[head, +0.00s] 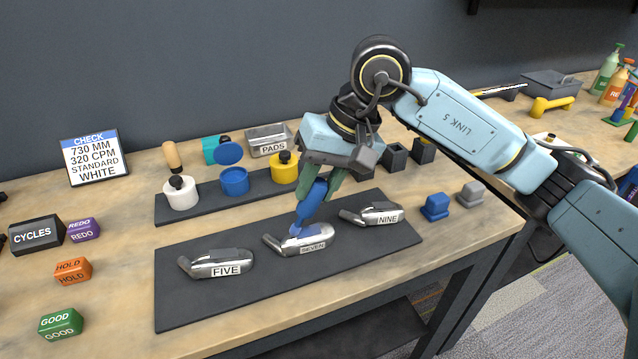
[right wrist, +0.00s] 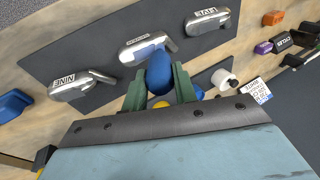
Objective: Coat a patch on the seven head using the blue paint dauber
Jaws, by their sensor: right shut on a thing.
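My right gripper (head: 325,183) is shut on the blue paint dauber (head: 311,205), held tilted with its tip down at the seven head (head: 300,241). A blue patch shows on top of the seven head by the dauber's tip; whether the tip touches is hard to tell. In the right wrist view the dauber (right wrist: 159,72) sits between the green fingers and overlaps the edge of the seven head (right wrist: 140,50). An open blue paint pot (head: 235,182) with its lid raised stands on the rear dark strip. My left gripper is not in view.
The five head (head: 222,263) and nine head (head: 372,214) lie either side on the dark mat (head: 190,310). White (head: 181,195) and yellow (head: 285,168) pots stand behind. Blue (head: 436,207) and grey (head: 470,193) blocks sit right. Labelled blocks lie left, near a check card (head: 94,157).

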